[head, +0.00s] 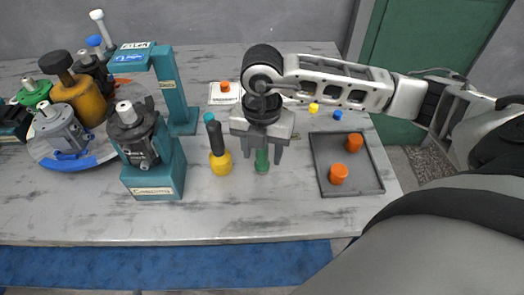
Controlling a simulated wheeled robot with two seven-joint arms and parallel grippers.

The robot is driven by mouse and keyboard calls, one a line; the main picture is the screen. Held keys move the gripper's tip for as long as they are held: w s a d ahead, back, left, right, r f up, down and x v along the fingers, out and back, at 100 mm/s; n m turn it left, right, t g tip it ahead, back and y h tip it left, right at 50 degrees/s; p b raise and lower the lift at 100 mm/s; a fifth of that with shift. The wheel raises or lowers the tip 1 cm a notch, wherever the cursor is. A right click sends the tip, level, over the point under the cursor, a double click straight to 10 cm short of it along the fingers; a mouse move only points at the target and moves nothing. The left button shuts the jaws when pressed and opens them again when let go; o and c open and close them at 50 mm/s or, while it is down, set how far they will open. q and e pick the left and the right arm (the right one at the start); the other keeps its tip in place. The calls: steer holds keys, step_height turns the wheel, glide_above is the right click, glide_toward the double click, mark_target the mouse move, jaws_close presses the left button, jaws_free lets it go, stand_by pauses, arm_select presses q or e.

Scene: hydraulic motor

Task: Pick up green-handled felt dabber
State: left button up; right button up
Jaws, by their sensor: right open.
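The green-handled felt dabber (262,165) stands upright on the grey marbled table, near the middle. Its upper part is partly hidden by my right gripper (262,152). That gripper points down from above, with one finger on each side of the green handle. Its jaws are open, and I cannot tell whether either finger touches the handle. My left gripper does not show.
A yellow-based tool with a black shaft (219,160) stands close left of the dabber. A dark tray (326,186) with orange pieces lies to the right. A teal stand (156,190) and several motors crowd the left. The front table strip is clear.

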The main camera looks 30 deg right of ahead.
steer(key=shift+c, duration=0.3)
jaws_close()
